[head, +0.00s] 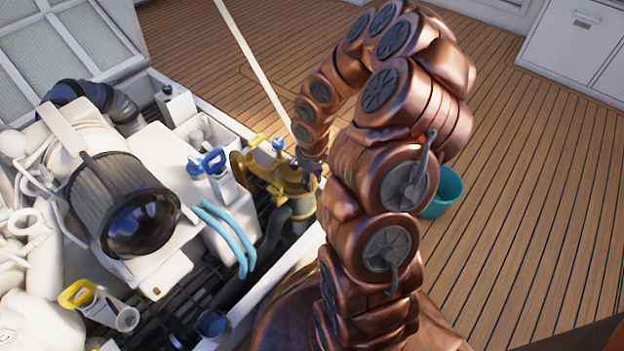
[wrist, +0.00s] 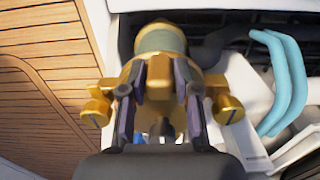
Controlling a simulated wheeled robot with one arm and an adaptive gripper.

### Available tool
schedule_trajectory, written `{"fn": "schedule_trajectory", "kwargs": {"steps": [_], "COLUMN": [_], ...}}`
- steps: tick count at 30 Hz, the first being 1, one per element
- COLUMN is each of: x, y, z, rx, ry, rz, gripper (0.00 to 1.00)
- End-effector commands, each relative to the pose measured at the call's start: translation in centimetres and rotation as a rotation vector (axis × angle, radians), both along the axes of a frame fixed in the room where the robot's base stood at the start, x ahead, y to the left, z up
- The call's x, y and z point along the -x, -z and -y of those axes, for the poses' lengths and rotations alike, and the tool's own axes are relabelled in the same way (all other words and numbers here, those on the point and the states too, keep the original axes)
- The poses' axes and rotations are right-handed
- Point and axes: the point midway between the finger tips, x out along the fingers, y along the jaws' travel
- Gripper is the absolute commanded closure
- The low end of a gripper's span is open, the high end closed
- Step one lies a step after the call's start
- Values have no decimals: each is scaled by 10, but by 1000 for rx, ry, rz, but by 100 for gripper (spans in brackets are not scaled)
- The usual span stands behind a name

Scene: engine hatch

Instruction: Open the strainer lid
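The brass strainer (head: 299,207) stands at the right edge of the open engine bay in the head view. In the wrist view its gold body (wrist: 160,72) fills the upper middle, with a greenish cylindrical part (wrist: 162,38) above and a round gold knob on each side. My gripper (wrist: 162,118) has its two dark fingers apart, one on each side of the strainer's middle. Whether they touch it I cannot tell. In the head view my gripper (head: 309,168) is small, at the strainer's top, partly hidden by my arm. The lid's exact edge is not clear.
Light-blue hoses (head: 226,236) and a blue-handled valve (head: 209,164) lie left of the strainer. The white engine (head: 150,165) fills the bay. A teal bucket (head: 442,193) stands on the wooden deck behind my arm. The deck at right is clear.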

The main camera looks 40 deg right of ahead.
Motion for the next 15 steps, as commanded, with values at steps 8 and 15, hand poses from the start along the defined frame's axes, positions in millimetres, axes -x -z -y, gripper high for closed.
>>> {"fn": "schedule_trajectory", "kwargs": {"steps": [8, 15], "x": [0, 0], "y": [0, 0], "z": [0, 0], "rx": [0, 0], "ry": [0, 0], "rz": [0, 0], "gripper": [100, 100]}}
